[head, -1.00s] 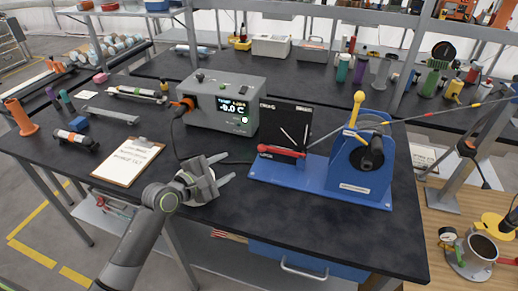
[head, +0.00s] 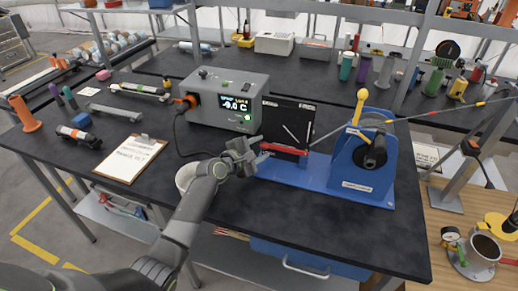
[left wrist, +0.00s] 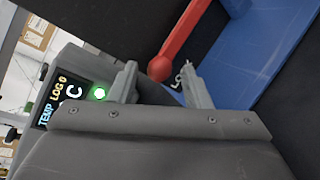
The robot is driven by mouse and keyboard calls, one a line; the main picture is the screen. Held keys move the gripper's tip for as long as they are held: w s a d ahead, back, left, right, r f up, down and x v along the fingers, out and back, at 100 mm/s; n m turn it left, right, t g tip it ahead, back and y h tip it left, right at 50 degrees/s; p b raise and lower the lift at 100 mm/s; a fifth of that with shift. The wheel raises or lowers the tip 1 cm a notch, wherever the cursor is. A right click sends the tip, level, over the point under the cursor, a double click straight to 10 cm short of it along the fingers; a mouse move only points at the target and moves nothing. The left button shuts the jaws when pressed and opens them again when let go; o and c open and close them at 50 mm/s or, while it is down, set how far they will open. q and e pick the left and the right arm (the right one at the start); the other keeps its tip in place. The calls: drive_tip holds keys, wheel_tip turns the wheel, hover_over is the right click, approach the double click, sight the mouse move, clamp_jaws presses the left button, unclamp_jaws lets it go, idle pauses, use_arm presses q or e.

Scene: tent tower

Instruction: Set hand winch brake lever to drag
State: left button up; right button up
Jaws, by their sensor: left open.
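The blue hand winch (head: 345,183) stands on the dark bench, right of centre, with a yellow-knobbed handle (head: 361,105) pointing up. A red lever (head: 286,150) lies almost level across the front of a black marked panel (head: 291,119) at the winch's left end. Its red knob also shows in the left wrist view (left wrist: 161,69). My left gripper (head: 260,151) is open at the left end of this lever. In the wrist view the knob appears between the fingertips; contact cannot be told. The panel's lettering is too small to read. My right gripper is not in view.
A grey box with a lit display (head: 225,100) stands close behind my left gripper. A white round object (head: 183,178) is partly hidden by my left arm. A clipboard (head: 131,160) lies at the left. The bench front below the winch is clear.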

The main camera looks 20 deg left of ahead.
use_arm(q)
clamp_jaws()
idle(0.3)
drive_tip(key=shift+w, duration=0.1)
